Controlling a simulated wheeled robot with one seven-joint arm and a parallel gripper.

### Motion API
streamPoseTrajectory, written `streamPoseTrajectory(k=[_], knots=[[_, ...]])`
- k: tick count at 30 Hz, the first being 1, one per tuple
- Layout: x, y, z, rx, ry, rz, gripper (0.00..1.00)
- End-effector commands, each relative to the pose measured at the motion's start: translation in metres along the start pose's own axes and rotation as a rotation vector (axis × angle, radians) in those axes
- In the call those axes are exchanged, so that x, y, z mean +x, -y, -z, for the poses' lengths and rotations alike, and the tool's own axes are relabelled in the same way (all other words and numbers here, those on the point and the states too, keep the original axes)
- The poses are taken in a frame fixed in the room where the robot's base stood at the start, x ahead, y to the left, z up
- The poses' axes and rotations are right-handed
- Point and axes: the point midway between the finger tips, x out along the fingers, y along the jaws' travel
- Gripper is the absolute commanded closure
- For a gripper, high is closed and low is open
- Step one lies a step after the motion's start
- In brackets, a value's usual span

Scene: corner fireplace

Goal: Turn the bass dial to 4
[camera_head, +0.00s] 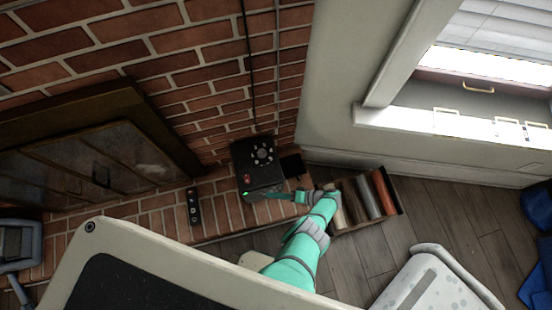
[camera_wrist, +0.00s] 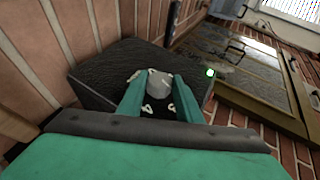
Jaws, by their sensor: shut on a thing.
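A black speaker box (camera_head: 252,165) stands on the brick hearth in the corner, and it fills the middle of the wrist view (camera_wrist: 105,72). A round grey dial (camera_wrist: 158,82) is on the box face, with white numerals around it. The numerals are too small and partly covered to read, so I cannot tell the dial's setting. My gripper (camera_wrist: 159,90) has its two teal fingers shut on the dial, one on each side. In the head view my gripper (camera_head: 273,194) reaches the box's front from the right, and its fingers hide the dial there.
A green light (camera_wrist: 210,72) glows on the box beside the dial. A dark remote-like object (camera_head: 194,207) lies on the hearth left of the box. Brick wall rises close behind.

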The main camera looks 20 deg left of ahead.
Motion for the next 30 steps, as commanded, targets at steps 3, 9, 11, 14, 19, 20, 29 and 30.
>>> streamPoseTrajectory(k=[3,9,11,14,19,20,29,30], knots=[[0.0010,0.0003,-0.0014,0.005,0.003,0.010,0.91],[0.0013,0.0002,-0.0020,0.007,0.003,0.015,0.91],[0.0014,0.0003,-0.0021,0.007,0.003,0.016,0.91],[0.0016,0.0003,-0.0022,0.007,0.003,0.016,0.91],[0.0017,0.0003,-0.0024,0.008,0.004,0.016,0.91],[0.0017,0.0003,-0.0024,0.008,0.004,0.016,0.91],[0.0009,-0.0001,-0.0013,0.007,0.002,0.014,0.50],[0.0008,-0.0001,-0.0011,0.006,0.002,0.014,0.50]])
